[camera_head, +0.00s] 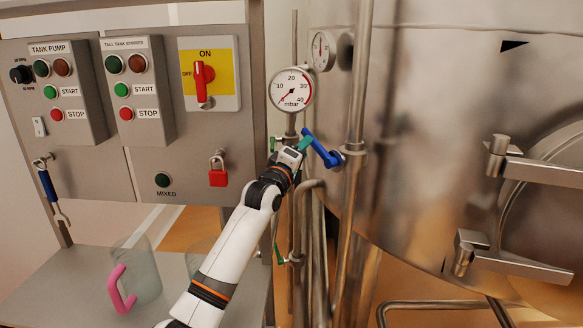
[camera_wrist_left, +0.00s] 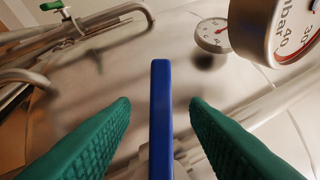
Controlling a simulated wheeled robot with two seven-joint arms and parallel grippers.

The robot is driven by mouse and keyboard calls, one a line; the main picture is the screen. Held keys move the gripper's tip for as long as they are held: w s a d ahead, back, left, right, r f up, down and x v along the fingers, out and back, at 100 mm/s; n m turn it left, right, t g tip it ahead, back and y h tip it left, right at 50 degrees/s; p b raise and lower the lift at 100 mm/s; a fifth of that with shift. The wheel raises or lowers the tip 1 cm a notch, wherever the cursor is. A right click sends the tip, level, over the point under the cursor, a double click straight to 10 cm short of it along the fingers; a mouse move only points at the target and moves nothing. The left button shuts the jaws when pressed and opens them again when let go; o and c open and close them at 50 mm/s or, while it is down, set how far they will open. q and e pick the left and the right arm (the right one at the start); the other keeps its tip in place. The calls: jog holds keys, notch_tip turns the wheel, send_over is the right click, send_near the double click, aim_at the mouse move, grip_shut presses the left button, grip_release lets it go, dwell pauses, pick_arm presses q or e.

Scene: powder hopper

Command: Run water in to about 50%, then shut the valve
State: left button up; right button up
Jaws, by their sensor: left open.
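The blue valve lever (camera_head: 321,149) sits on the pipework at the left side of the steel tank (camera_head: 440,130), tilted down to the right. My left gripper (camera_head: 305,140) is at the lever's upper end. In the left wrist view the lever (camera_wrist_left: 161,115) stands upright between the two green fingers of my left gripper (camera_wrist_left: 160,112). The fingers are open, with a gap on both sides of the lever. No water level shows in either view. My right gripper is out of view.
A round mbar gauge (camera_head: 291,90) is just above the gripper, and a smaller gauge (camera_head: 322,50) is beyond it. A vertical pipe (camera_head: 356,90) runs close to the lever. A jug with a pink handle (camera_head: 122,290) stands on the bench below the control panel (camera_head: 100,170).

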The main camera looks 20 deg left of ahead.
pick_arm(q)
jog(key=b+v, duration=0.1)
jog(key=v, duration=0.5)
jog(key=shift+s, duration=0.2)
jog(key=shift+f, duration=0.1)
dwell(0.4)
